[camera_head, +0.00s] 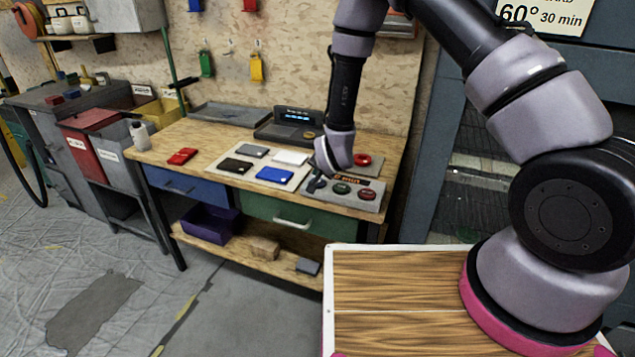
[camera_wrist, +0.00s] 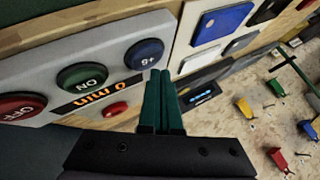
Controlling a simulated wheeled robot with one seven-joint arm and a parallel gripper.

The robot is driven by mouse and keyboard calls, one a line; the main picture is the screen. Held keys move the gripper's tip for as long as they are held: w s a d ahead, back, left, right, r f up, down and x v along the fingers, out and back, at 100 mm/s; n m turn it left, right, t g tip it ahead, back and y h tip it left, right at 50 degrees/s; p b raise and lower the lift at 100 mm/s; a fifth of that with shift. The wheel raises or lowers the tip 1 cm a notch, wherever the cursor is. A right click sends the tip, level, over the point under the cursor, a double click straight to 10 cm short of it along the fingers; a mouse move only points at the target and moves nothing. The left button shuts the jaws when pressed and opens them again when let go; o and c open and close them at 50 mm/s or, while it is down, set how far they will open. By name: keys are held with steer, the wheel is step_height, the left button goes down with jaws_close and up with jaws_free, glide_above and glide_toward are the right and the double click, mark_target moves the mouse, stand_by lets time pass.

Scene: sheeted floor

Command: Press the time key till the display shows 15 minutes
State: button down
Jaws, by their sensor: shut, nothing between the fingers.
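The grey control panel (camera_head: 350,203) lies on the right end of the workbench. In the wrist view it carries a blue key marked +5 (camera_wrist: 145,52), a green ON key (camera_wrist: 82,76) and a red OFF key (camera_wrist: 22,108). Its dark display (camera_wrist: 97,94) reads "0 min" in orange. A smaller unmarked red button (camera_wrist: 115,109) sits beside the display. My gripper (camera_wrist: 158,73) is shut and empty, with its green fingertips close to the blue key; I cannot tell whether they touch it. In the head view my gripper (camera_head: 317,186) is over the panel's left part.
A white board (camera_head: 262,165) with blue, black, grey and white flat pieces lies left of the panel. Behind it stands a dark device (camera_head: 290,128) with a lit screen. Red pieces (camera_head: 182,156) lie farther left. A sign (camera_head: 545,14) at upper right reads 60° 30 min.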

steer(key=shift+f, duration=0.1)
stand_by(0.6)
steer(key=shift+f, duration=0.3)
steer(key=shift+f, duration=0.4)
stand_by(0.5)
steer(key=shift+r, duration=0.85)
steer(key=shift+r, duration=2.5)
